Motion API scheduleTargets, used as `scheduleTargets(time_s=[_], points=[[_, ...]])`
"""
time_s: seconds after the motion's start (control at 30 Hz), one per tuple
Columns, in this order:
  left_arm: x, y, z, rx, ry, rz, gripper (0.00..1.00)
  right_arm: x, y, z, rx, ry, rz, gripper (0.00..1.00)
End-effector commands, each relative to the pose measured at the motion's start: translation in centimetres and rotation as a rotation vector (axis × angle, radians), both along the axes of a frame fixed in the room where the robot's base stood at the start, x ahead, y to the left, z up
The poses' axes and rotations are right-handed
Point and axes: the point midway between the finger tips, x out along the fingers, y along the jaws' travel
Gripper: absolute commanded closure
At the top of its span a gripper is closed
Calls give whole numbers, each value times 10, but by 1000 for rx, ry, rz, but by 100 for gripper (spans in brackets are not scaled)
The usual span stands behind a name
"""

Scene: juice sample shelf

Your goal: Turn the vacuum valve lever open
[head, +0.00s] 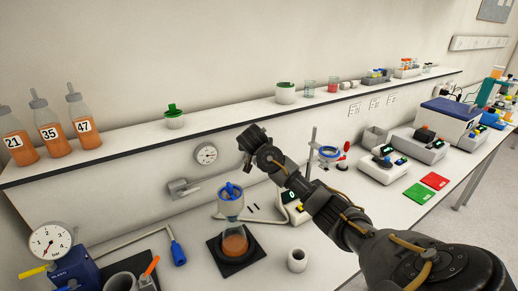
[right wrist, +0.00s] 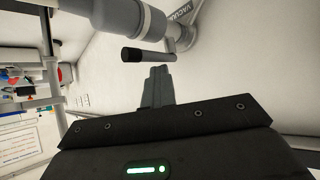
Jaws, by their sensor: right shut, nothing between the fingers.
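In the right wrist view the valve's lever (right wrist: 146,55) shows as a dark cylindrical grip beside a grey pipe body, near a label reading "VACU…". My right gripper (head: 247,158) is in front of the wall, to the right of the valve and above it in the head view. Its fingers (right wrist: 157,84) are together and empty, close to the lever grip with a small gap in the picture; depth is hard to judge. My left gripper is not in view.
A blue-topped flask (head: 234,240) with orange liquid stands on a black base below.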

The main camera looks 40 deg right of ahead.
Motion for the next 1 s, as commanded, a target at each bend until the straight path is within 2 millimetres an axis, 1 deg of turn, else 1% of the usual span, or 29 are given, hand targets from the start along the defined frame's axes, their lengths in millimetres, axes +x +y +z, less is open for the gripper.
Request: scheduleTargets(time_s=[0.07,0.17,0.27,0.43,0.47,0.5,0.6,0.8,1.0], points=[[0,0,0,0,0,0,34,-1,-2,-2,0,4,-3,100],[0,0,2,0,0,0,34,-1,-4,0,-1,5,-5,100],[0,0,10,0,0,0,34,0,-9,8,1,2,-3,100],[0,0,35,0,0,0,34,4,-23,31,1,1,10,100],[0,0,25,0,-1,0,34,5,-18,28,0,-2,15,100],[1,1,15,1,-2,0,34,7,-9,29,-3,-5,19,100],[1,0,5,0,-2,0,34,9,8,42,-3,-5,18,100],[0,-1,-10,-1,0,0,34,11,38,66,-2,-5,15,100],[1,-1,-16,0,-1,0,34,12,54,80,-3,-2,14,100]])
